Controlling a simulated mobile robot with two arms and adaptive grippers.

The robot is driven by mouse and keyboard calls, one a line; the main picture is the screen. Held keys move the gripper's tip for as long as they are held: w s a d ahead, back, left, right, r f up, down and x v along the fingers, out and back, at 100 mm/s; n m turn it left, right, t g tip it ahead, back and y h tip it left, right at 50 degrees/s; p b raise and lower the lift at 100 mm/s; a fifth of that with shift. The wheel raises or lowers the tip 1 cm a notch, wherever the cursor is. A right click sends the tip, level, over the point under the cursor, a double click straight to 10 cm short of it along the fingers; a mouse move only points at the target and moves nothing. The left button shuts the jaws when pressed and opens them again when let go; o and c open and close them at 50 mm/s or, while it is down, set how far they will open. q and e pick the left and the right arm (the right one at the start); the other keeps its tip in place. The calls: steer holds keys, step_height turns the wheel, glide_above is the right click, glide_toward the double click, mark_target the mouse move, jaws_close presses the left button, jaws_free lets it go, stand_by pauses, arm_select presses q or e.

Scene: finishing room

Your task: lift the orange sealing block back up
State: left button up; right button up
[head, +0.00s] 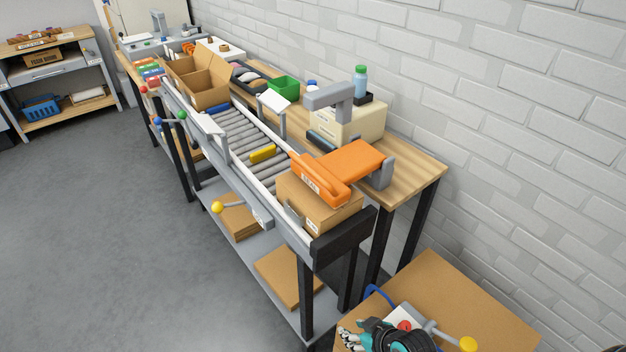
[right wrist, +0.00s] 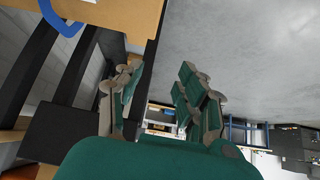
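The orange sealing block (head: 349,166) lies low over a closed cardboard box (head: 318,210) at the near end of the roller conveyor. It seems to rest on the box top; I cannot see a gap. A grey bracket (head: 379,172) stands at its right side. My right gripper (head: 350,339) is at the bottom edge of the head view, well below and apart from the block. In the right wrist view its two teal fingers (right wrist: 160,88) are spread with nothing between them. My left gripper is not in view.
A brown-topped surface (head: 430,286) with a red button (head: 404,325) and a yellow-knobbed lever (head: 467,343) lies beside my right gripper. Another yellow knob (head: 217,207) sticks out from the conveyor's side. A yellow piece (head: 263,154) lies on the rollers. The floor at left is clear.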

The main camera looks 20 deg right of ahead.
steer(key=w+d+r+n+t+y+b, duration=0.1)
steer(key=w+r+t, duration=0.25)
steer(key=r, duration=0.45)
steer(key=w+d+r+n+t+y, duration=0.1)
steer(key=w+r+t, duration=0.1)
steer(key=w+r, duration=0.5)
steer(key=t+y, duration=0.1)
steer(key=t, duration=0.3)
glide_toward(313, 171)
arm_select(q)
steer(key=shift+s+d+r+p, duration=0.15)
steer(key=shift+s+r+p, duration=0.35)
steer(key=shift+p, duration=0.7)
arm_select(e)
steer(key=shift+n, duration=0.4)
steer(key=x, duration=1)
steer(key=shift+f, duration=0.35)
steer(key=shift+d, duration=0.1)
jaws_close()
